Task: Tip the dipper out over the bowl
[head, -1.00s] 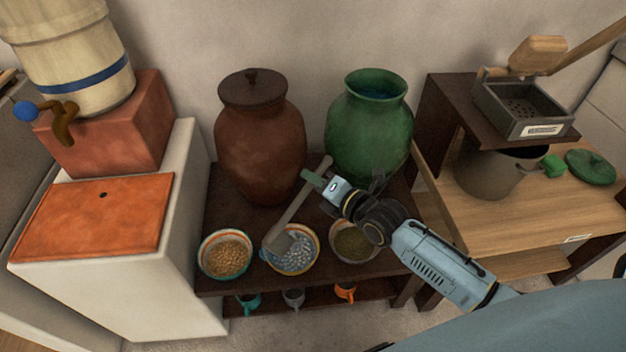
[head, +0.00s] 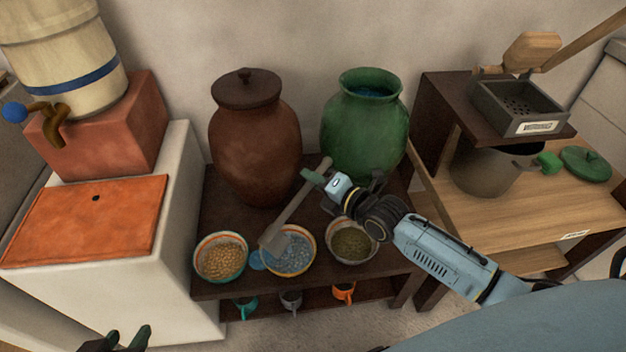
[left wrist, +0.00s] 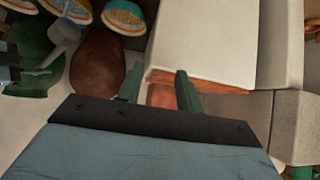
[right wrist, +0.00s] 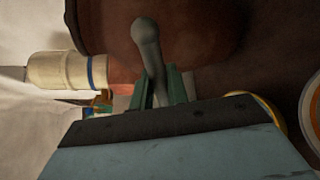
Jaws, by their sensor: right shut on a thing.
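The grey long-handled dipper (head: 293,212) slants down to the left, its head low over the left part of the middle bowl (head: 314,259). My right gripper (head: 318,182) is shut on its handle near the upper end; the handle (right wrist: 150,50) shows between the fingers in the right wrist view. The bowl has an orange rim and holds pebble-like contents that look blue. A blue patch (head: 257,260) lies on the dark table just left of the bowl. The inside of the dipper is hidden. My left gripper (head: 117,341) is open and empty, low at the left; its fingers (left wrist: 159,88) stand apart.
A bowl of tan grains (head: 222,257) and a bowl of green grains (head: 352,242) flank the middle bowl. A lidded brown jar (head: 255,145) and an open green jar (head: 362,135) stand behind. Several mugs hang below the tabletop. A white cabinet (head: 170,240) is at the left.

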